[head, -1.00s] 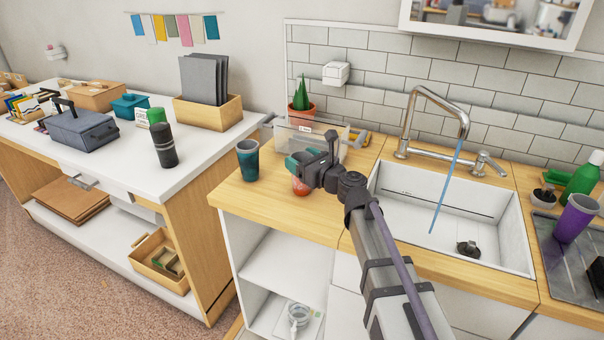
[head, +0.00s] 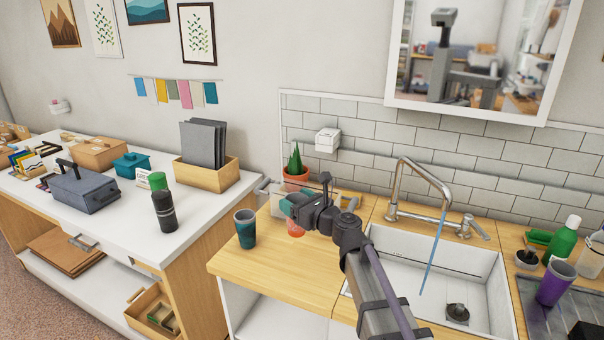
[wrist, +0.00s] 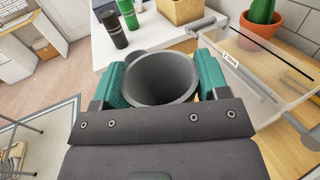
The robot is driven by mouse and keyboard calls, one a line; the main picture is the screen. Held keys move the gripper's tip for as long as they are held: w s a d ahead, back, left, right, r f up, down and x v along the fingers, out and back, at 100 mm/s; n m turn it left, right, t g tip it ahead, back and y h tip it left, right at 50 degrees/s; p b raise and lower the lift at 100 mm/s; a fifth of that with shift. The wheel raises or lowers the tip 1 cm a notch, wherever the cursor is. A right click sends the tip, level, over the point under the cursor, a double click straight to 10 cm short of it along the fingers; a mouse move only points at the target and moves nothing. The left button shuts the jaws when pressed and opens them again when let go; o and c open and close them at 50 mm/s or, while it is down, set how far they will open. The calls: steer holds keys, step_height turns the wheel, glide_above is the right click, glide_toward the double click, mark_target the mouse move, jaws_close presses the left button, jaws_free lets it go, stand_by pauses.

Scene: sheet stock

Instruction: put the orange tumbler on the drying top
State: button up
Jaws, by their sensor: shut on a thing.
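The orange tumbler (head: 296,229) is between the teal fingers of my gripper (head: 294,209), mostly hidden behind them in the head view. In the wrist view the tumbler's grey open mouth (wrist: 162,80) faces the camera, with a finger of my gripper (wrist: 160,88) against each side. My gripper is shut on it, and it appears to be held above the wooden counter left of the sink. The dark drying top (head: 542,322) lies right of the sink, with a purple tumbler (head: 556,284) standing on it.
A teal tumbler (head: 245,229) stands on the counter left of my gripper. A clear bin (wrist: 275,75) and potted cactus (head: 296,168) are behind. The sink (head: 440,270) with its running tap (head: 422,190) lies between my gripper and the drying top. A green bottle (head: 563,243) stands behind the drying top.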

mark_target(303, 235)
steer(key=shift+r, duration=0.2)
step_height(303, 235, down, 11)
steer(key=b, duration=1)
steer(key=shift+r, duration=0.45)
steer(key=shift+f, duration=0.2)
steer(key=o, duration=1.1)
